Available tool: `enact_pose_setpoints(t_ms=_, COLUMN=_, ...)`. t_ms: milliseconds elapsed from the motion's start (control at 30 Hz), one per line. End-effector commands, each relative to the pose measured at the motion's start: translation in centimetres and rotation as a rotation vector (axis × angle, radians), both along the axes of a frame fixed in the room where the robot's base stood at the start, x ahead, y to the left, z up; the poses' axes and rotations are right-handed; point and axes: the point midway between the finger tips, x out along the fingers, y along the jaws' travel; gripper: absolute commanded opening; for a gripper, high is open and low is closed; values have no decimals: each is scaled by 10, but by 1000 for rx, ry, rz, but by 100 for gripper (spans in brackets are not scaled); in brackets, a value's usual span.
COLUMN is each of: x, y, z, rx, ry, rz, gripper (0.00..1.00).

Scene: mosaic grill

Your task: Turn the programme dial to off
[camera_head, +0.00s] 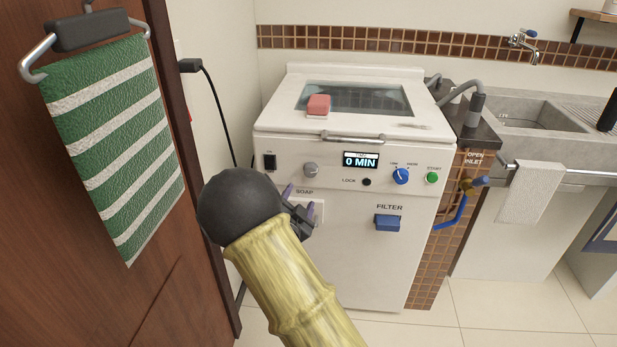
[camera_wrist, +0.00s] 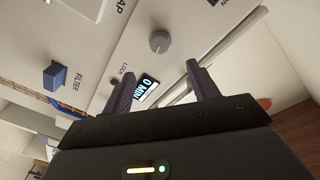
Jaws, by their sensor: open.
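The washing machine's front panel holds a round grey dial (camera_head: 311,170) at the left and a blue dial (camera_head: 400,176) with small labels to the right of the display. I cannot read from the pictures which is the programme dial. The display (camera_head: 361,161) reads 0 MIN. My gripper (camera_head: 300,200) is open and empty in front of the panel, just below and left of the grey dial. In the wrist view the grey dial (camera_wrist: 160,42) lies beyond and between my fingertips (camera_wrist: 160,70), apart from them. The blue dial is not seen in the wrist view.
A black switch (camera_head: 270,162), a lock button (camera_head: 366,182), a green start button (camera_head: 432,178) and a blue filter handle (camera_head: 388,222) share the front. A pink block (camera_head: 318,104) lies on the lid. A striped towel (camera_head: 115,140) hangs at left.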

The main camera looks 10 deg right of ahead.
Motion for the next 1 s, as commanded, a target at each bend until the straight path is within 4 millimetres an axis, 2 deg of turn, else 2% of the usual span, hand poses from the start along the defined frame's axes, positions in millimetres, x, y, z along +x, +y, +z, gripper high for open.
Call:
enact_pose_setpoints(t_ms=400, x=69, y=-31, z=-1, rx=-2, ry=-1, rz=-1, gripper=60)
enact_pose_setpoints(t_ms=600, x=96, y=-43, z=0, rx=-1, ry=-2, rz=-2, gripper=60)
enact_pose_setpoints(t_ms=767, x=107, y=-47, z=0, rx=-1, ry=0, rz=-1, gripper=60)
enact_pose_setpoints(t_ms=1000, x=108, y=-47, z=0, rx=-1, ry=0, rz=0, gripper=60)
